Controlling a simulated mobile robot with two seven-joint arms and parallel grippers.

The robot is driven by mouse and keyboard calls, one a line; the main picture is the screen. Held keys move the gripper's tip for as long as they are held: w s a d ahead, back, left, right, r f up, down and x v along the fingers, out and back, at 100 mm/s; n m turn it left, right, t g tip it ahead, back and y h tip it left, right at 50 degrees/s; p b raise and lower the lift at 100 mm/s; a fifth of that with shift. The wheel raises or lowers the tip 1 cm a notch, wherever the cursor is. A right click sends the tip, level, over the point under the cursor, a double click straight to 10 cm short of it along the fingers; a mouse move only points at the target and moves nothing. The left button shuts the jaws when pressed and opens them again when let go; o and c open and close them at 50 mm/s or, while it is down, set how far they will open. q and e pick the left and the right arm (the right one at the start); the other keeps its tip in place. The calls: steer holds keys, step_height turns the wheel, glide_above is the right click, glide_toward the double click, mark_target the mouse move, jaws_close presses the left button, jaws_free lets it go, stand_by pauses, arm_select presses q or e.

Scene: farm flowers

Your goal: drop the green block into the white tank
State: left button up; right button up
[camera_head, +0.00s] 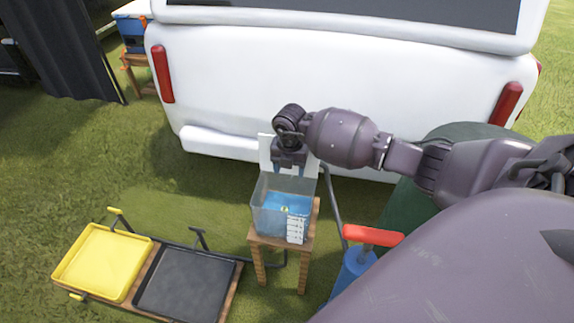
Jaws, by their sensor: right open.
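The tank (268,221) has clear, whitish walls and blue water inside, and it stands on a small wooden stool. A white panel rises behind it, and a white label with marks is on its front right. A small yellow-green thing (285,209) shows inside the tank against the blue; it looks like the green block, but is too small to be sure. My right gripper (289,171) is open above the tank, fingers pointing down, with nothing seen between them. My left gripper is not in view.
A yellow tray (101,262) and a black tray (185,283) lie on a low wooden stand at left. A blue pump with a red handle (372,236) stands right of the stool (260,264). A white vehicle (330,85) is close behind. Grass is open at left.

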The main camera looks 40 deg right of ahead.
step_height(320, 180, up, 9)
steer(key=p, duration=0.2)
steer(key=shift+r, duration=0.15)
steer(key=shift+s, duration=0.1)
stand_by(0.4)
